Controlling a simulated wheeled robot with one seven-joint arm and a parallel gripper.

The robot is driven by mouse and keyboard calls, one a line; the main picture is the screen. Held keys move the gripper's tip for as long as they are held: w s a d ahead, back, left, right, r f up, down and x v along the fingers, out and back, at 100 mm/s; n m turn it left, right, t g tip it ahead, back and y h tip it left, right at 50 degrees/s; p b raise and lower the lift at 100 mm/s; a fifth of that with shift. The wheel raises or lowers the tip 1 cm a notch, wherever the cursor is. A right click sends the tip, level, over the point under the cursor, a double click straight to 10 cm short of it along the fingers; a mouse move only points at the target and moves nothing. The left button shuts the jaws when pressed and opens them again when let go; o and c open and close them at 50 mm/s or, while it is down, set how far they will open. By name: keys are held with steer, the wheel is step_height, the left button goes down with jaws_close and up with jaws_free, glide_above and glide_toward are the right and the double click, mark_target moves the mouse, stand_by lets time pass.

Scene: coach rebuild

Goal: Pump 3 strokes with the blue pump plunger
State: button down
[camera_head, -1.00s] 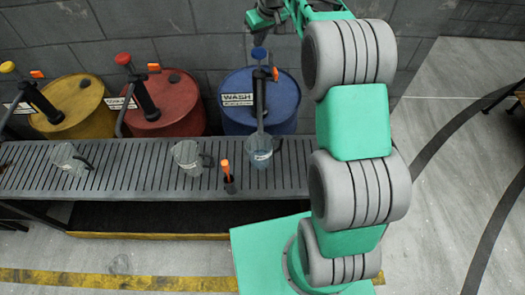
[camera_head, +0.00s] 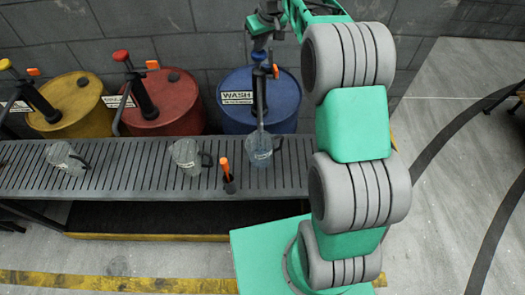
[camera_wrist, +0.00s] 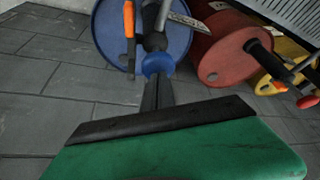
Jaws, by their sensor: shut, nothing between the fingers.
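The blue pump plunger knob (camera_head: 259,56) stands at the top of the pump on the blue drum (camera_head: 232,103) labelled WASH. My gripper (camera_head: 261,42) is shut and points down right above the knob. In the wrist view the shut fingers (camera_wrist: 157,84) end at the blue knob (camera_wrist: 158,63); whether they touch it I cannot tell. The pump has an orange-tipped part (camera_head: 276,71) beside its shaft. A clear jug (camera_head: 258,150) with some bluish liquid stands under the pump's spout on the slatted bench.
The red drum (camera_head: 178,100) and the yellow drum (camera_head: 72,103) stand to the left with their own pumps. Two more clear jugs (camera_head: 186,156) (camera_head: 62,157) and an orange-handled tool in a dark holder (camera_head: 228,178) are on the bench (camera_head: 130,185). A block wall is close behind.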

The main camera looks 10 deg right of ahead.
mark_target(260, 54)
steer(key=shift+s+f+b, duration=0.15)
steer(key=shift+f+b, duration=0.9)
steer(key=shift+f, duration=1.15)
steer(key=shift+r+p, duration=2.4)
steer(key=shift+r, duration=1.3)
steer(key=shift+f, duration=0.15)
